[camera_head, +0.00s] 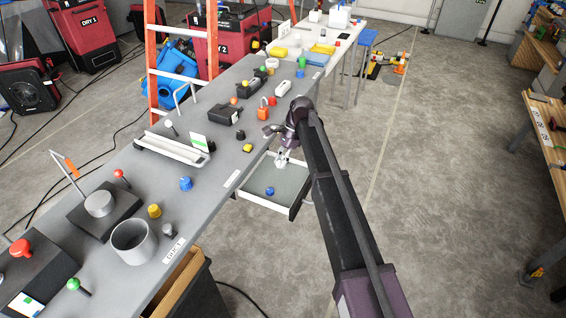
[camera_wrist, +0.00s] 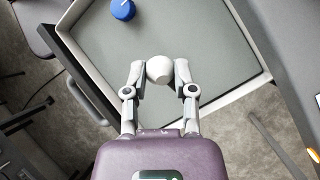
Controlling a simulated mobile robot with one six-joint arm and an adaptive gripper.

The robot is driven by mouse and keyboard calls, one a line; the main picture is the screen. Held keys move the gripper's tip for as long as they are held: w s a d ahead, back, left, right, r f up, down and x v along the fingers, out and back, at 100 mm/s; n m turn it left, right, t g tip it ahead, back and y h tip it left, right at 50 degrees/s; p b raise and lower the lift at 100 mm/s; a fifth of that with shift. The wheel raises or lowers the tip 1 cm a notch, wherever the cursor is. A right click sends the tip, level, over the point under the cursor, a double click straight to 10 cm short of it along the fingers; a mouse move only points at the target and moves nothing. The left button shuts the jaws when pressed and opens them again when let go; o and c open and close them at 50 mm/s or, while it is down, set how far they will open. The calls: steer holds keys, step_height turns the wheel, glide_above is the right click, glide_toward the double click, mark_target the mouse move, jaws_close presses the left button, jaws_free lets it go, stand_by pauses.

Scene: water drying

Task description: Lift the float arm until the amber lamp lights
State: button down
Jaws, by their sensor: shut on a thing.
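My gripper (camera_head: 282,160) is over the open drawer at the table's right edge. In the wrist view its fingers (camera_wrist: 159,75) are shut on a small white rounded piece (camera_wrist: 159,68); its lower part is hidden. I cannot tell which thing is the float arm. A dark box with a grey drum (camera_head: 99,203) stands at the near left, with a thin bent rod bearing an orange flag (camera_head: 71,168) beside it. An orange dome (camera_head: 233,101) sits by a dark box further back; I cannot tell whether it is the amber lamp or lit.
The drawer (camera_head: 264,201) holds a blue knob (camera_head: 270,191), also in the wrist view (camera_wrist: 122,9). A grey cup (camera_head: 134,242), a white tray (camera_head: 170,149) and several coloured knobs stand on the grey table. An orange ladder (camera_head: 152,70) is behind it.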

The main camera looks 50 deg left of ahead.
steer(key=shift+c, duration=2.2)
jaws_free()
steer(key=shift+w+a, duration=0.15)
steer(key=shift+w, duration=0.05)
steer(key=shift+d, duration=0.2)
steer(key=w+d+f+t+y, duration=0.1)
steer(key=w+d, duration=0.3)
steer(key=d, duration=0.8)
steer(key=w+d+n+t, duration=0.1)
steer(key=w+d, duration=0.4)
steer(key=d, duration=0.7)
steer(key=w+d+f+t+y, duration=0.1)
steer(key=w+d, duration=0.3)
steer(key=d, duration=0.8)
steer(key=s+d+n+t, duration=0.1)
steer(key=s+d, duration=0.2)
steer(key=d, duration=1.4)
steer(key=s+d+n+t+h, duration=0.1)
steer(key=s+d+t, duration=0.1)
steer(key=d, duration=1.5)
steer(key=shift+s+d+f+h, duration=0.3)
steer(key=shift+s+d+f, duration=0.1)
steer(key=shift+s, duration=0.45)
